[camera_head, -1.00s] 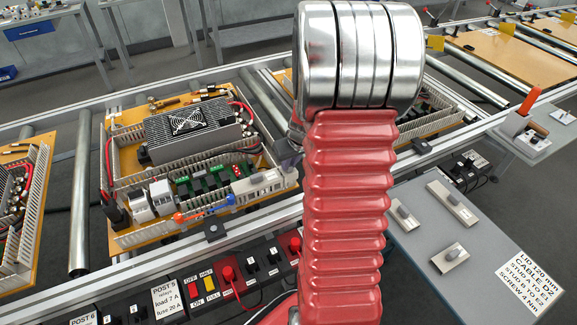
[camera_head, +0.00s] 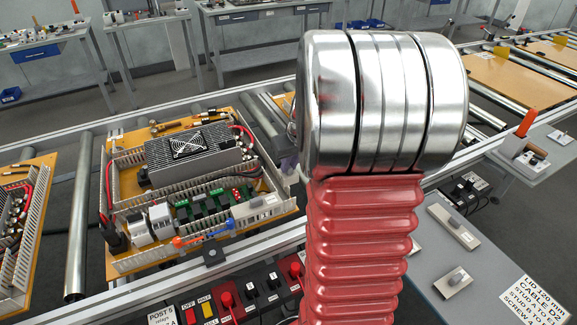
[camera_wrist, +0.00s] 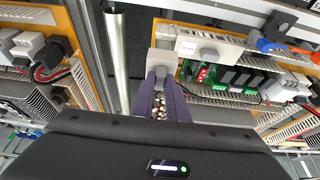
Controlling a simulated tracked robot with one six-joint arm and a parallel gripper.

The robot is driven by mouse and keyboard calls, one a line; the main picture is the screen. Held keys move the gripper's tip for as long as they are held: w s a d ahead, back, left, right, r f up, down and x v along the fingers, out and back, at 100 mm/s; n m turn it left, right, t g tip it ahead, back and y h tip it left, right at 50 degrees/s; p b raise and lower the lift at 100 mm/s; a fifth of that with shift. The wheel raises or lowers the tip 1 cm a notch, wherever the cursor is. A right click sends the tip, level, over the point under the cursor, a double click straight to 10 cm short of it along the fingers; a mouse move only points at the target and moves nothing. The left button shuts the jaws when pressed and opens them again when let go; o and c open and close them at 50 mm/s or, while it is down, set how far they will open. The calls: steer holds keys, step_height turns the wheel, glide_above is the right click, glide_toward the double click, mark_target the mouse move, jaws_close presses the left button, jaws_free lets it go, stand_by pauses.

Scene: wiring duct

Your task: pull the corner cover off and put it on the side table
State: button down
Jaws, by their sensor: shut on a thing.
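The corner cover (camera_wrist: 160,57) is a small light grey plate with a grey knob, at the top centre of the wrist view. It lies beside a longer duct lid (camera_wrist: 212,43) that has its own knob. My gripper (camera_wrist: 161,80), with dark purple fingers, is shut on the cover's knob. I cannot tell whether the cover is seated or slightly raised. In the head view my gripper (camera_head: 290,165) is mostly hidden behind my red arm, at the right edge of the wired panel (camera_head: 135,262). The grey side table (camera_head: 420,262) is at the lower right.
Lids with knobs (camera_head: 452,226) (camera_head: 453,282) and a printed label (camera_head: 533,302) lie on the side table. A tool stand with an orange handle (camera_head: 526,125) is beyond it. Conveyor rails and metal rollers (camera_head: 80,210) surround the panel. Bare table shows between lids and label.

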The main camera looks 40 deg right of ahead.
mark_target(290, 167)
steer(key=shift+r, duration=0.1)
stand_by(0.3)
steer(key=shift+r, duration=0.7)
steer(key=shift+r, duration=0.35)
steer(key=shift+r, duration=1.05)
steer(key=shift+r, duration=0.35)
steer(key=shift+r, duration=0.35)
steer(key=shift+r, duration=0.1)
